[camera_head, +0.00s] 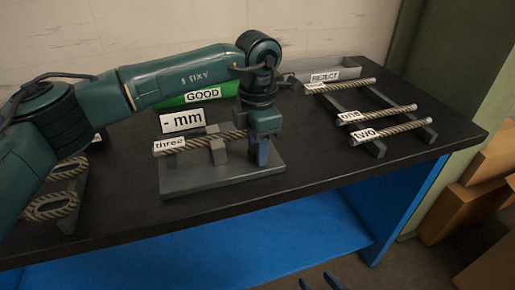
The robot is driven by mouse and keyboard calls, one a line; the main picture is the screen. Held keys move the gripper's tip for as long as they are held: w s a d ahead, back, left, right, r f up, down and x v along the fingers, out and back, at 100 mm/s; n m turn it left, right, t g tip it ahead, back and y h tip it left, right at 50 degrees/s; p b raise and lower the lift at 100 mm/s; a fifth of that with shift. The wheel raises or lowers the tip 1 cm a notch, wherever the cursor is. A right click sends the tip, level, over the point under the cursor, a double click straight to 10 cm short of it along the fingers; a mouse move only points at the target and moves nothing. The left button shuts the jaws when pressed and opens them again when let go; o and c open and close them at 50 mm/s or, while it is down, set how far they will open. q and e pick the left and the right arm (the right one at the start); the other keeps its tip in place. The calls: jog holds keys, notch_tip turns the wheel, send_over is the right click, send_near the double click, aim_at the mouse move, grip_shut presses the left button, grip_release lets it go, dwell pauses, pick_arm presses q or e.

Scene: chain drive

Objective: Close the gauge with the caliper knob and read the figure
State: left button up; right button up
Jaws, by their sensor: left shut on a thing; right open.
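The gauge (180,183) is a grey base plate with upright grey blocks on the black bench. A twisted rod labelled "three" (200,143) lies across it. Its display sign (182,122) reads "- mm", with no figure. My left gripper (258,155) points down at the gauge's right side, beside the rod's right end. Its fingers are shut on what appears to be the caliper knob, which they hide. My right gripper (320,281) shows only as two dark blue fingertips, apart and empty, at the bottom edge, below the bench front.
A rack (378,148) at the right holds rods labelled "one" (390,115), "two" (395,130) and another with a blurred label. Behind stand a green "GOOD" tray (170,102) and a grey "REJECT" tray (345,72). Chain loops (52,207) hang at the left. Boxes (470,208) stand right.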

pick_arm(q)
jog(key=shift+m+b, duration=0.3)
jog(key=shift+m, duration=1.4)
pick_arm(e)
jog(key=shift+s+d, duration=0.15)
jog(key=shift+d, duration=0.15)
pick_arm(q)
jog(key=o, duration=1)
jog(key=shift+r, duration=0.1)
pick_arm(e)
jog(key=shift+s+a+r, duration=0.1)
pick_arm(q)
jog(key=shift+r, duration=0.1)
pick_arm(e)
jog(key=shift+r, duration=0.1)
pick_arm(q)
jog(key=shift+w+r, duration=0.1)
jog(key=shift+r, duration=0.15)
jog(key=r+p, duration=0.1)
jog(key=r, duration=0.1)
jog(key=r+p, duration=0.2)
jog(key=r, duration=0.1)
jog(key=r+p, duration=0.2)
jog(key=shift+s+r, duration=0.2)
jog(key=shift+s, duration=0.05)
pick_arm(e)
jog(key=r, duration=0.2)
jog(key=w+r, duration=0.1)
jog(key=r, duration=0.1)
jog(key=shift+r, duration=0.3)
